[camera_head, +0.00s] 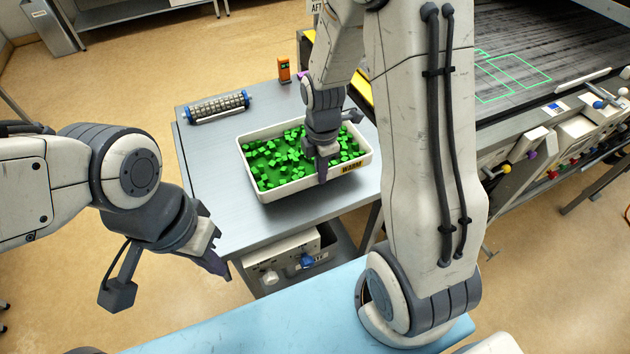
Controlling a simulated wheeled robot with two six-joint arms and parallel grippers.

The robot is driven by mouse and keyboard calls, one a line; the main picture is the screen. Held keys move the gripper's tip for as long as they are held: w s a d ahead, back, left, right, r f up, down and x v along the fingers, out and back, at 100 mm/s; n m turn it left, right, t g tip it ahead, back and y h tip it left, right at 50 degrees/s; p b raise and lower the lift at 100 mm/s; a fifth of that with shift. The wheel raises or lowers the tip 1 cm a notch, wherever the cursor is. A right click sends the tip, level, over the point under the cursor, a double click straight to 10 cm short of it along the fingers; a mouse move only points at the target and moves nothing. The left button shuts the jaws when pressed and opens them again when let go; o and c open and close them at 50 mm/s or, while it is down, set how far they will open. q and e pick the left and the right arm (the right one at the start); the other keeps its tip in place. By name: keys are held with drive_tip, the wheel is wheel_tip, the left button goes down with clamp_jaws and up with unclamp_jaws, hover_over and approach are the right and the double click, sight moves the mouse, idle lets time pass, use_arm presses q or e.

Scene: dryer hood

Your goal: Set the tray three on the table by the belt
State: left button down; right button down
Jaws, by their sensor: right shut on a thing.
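A white tray (262,194) full of loose green pieces is over the grey table (218,215) beside the belt (450,80). It looks about level, and a shadow lies along its near edge. I cannot tell whether its base touches the tabletop. An orange label with dark lettering is on its near wall at the right. My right gripper (322,172) reaches down from above and is shut on the tray's near wall. My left gripper (222,255) is empty and open, left of the table's near corner and apart from the tray.
A roller unit (217,107) lies at the table's back left, and a small orange device (284,70) stands at its back edge. A control box (285,262) is below the tabletop. A light blue surface (250,325) is in front. My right arm hides part of the belt.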

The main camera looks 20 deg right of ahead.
sight(315, 184)
drive_tip(key=shift+a+f, duration=0.35)
drive_tip(key=shift+a, duration=0.4)
wheel_tip(315, 184, down, 3)
drive_tip(key=shift+f+p, duration=0.2)
drive_tip(key=shift+p, duration=0.4)
drive_tip(key=shift+f, duration=0.35)
drive_tip(key=c, duration=1.4)
unclamp_jaws()
drive_tip(key=shift+f, duration=0.2)
drive_tip(key=shift+c, duration=0.2)
drive_tip(key=o, duration=0.4)
drive_tip(key=shift+r, duration=0.15)
